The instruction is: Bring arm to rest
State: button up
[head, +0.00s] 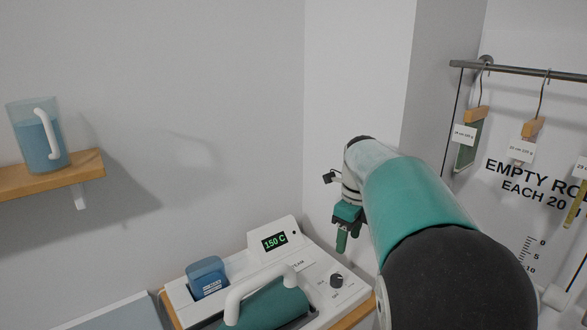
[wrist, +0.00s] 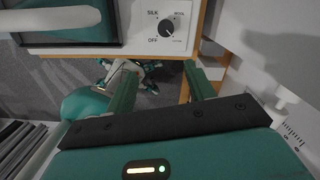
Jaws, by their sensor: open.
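My gripper (head: 343,232) hangs at the end of my raised teal and white arm in the head view, pointing down beside the right edge of a white device with a 150 C display. In the wrist view my gripper (wrist: 160,85) has its two green fingers apart, with nothing between them. Below the fingers, that view shows the floor and part of my own body. The device's control panel (wrist: 150,35) with a SILK–WOOL–OFF dial (wrist: 169,30) lies just beyond the fingertips.
The white device (head: 325,270) stands on a wooden-edged surface, with a blue container (head: 207,278) and white handle (head: 262,291). A wooden shelf (head: 50,180) at left holds a blue jug (head: 38,136). At right, tagged hangers hang from a rail (head: 520,71) close to my arm.

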jog(key=s+a+n+t, duration=0.1)
jog(key=s+n+t, duration=0.4)
jog(key=s+n, duration=2.1)
jog(key=shift+s+f+h, duration=0.3)
jog(key=shift+s+f, duration=0.1)
jog(key=shift+s, duration=0.55)
jog(key=shift+s+a, duration=0.1)
